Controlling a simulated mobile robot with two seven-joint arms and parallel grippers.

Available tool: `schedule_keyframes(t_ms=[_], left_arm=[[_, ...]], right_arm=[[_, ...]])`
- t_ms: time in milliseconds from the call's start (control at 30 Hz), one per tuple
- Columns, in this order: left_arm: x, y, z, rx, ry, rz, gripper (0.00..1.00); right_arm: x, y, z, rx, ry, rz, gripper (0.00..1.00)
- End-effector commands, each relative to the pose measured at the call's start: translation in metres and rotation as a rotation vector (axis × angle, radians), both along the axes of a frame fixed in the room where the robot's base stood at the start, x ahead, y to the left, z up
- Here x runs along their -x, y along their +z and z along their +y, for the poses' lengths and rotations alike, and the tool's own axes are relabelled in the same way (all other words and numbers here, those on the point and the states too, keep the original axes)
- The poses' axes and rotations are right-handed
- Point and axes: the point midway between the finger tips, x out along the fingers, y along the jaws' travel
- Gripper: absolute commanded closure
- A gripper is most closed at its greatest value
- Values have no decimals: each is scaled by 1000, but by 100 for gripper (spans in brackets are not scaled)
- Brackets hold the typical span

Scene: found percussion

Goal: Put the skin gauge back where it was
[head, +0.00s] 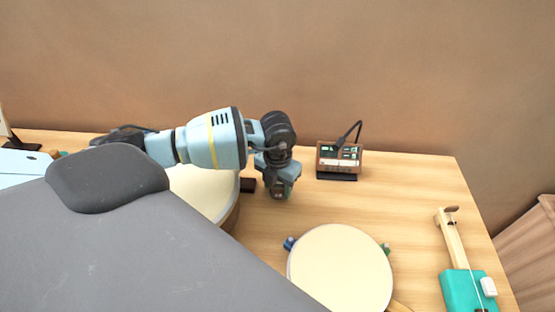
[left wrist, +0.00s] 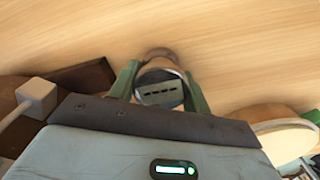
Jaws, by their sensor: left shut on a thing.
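My left gripper (head: 279,190) points down over the table between the large drum and the small screen box. In the left wrist view its green fingers (left wrist: 160,92) are shut on a small rounded thing, which I take to be the skin gauge (left wrist: 160,78). It has a grey slotted face and a brownish rim. In the head view the gripper largely hides it. I cannot tell whether it touches the table. My right gripper is not in view.
A large pale drum (head: 205,187) is partly hidden under my left arm. A small screen box (head: 338,160) with a black cable stands behind right. A round drum (head: 340,268) sits in front, and a teal stringed instrument (head: 465,285) lies at right. The wooden table (head: 410,200) is clear between.

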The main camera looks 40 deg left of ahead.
Motion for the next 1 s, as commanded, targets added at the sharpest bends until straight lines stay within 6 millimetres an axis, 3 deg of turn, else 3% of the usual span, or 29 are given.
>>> schedule_keyframes(t_ms=[133,167,333,733,1000], left_arm=[[0,-3,0,0,0,-1,90],[0,-4,0,0,0,1,51],[0,-3,0,0,0,0,30],[-1,7,0,1,0,-2,30],[-2,56,0,0,0,-6,30]], right_arm=[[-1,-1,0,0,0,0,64],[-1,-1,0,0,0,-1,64],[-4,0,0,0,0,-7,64],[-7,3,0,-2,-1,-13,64],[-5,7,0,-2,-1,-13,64]])
